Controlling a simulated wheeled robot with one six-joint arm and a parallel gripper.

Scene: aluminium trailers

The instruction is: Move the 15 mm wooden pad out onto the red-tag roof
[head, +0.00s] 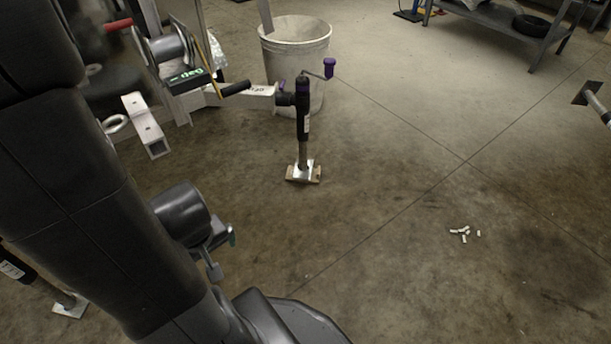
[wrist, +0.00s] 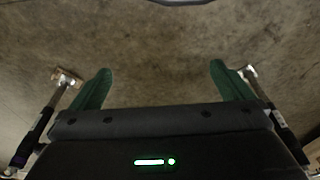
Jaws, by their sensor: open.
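A thin wooden pad (head: 318,175) lies on the concrete floor under the metal foot of a dark jack (head: 303,110) with a purple crank. Only its edges show, and I cannot tell its thickness. In the wrist view a pad (wrist: 62,73) shows at the far left under a jack foot. My gripper (wrist: 161,78) is open and empty, its green fingers spread wide over bare floor. In the head view my gripper (head: 222,254) is left of and nearer than the pad, clear of it. I cannot make out a red-tag roof.
A white bucket (head: 296,50) stands behind the jack. A trailer winch (head: 165,50) and coupler (head: 146,128) are at upper left. Another jack foot (head: 70,304) is at lower left. Small white pieces (head: 464,234) lie at right. The middle floor is clear.

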